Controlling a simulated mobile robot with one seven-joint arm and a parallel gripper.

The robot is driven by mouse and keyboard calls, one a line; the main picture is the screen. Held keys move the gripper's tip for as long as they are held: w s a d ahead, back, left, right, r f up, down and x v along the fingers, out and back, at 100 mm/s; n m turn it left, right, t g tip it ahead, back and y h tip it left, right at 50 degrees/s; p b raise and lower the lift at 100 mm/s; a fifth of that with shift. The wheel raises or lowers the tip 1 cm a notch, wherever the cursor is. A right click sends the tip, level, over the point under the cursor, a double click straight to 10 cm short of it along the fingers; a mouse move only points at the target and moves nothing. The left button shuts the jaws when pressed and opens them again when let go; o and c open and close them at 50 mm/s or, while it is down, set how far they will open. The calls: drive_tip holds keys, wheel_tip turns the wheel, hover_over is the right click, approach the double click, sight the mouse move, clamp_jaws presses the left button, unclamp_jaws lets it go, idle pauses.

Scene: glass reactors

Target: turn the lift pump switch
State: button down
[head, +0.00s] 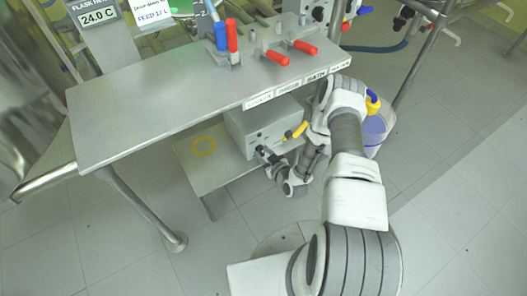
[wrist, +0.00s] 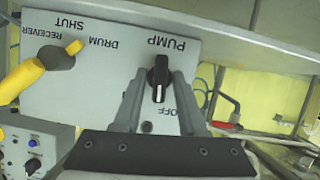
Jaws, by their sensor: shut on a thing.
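The pump switch (wrist: 159,75) is a black pointer knob on a grey panel, between the word PUMP and the word OFF, which appear upside down in the wrist view. A white line on the knob points down the picture. My gripper (wrist: 160,82) has one finger on each side of the knob and is shut on it. In the head view my gripper (head: 264,153) is at the front of the grey control box (head: 250,120) under the table; the knob is hidden there.
A yellow-handled valve (wrist: 58,58), labelled RECEIVER, SHUT and DRUM, is left of the switch. Another panel with a blue knob (wrist: 33,165) is lower left. The steel table (head: 130,120) overhangs the box. A bucket (head: 376,130) stands right of my arm.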

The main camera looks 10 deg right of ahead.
drive_tip(key=shift+n+h, duration=0.5)
drive_tip(key=shift+n, duration=0.3)
drive_tip(key=c, duration=0.8)
unclamp_jaws()
drive_tip(key=shift+s, duration=0.15)
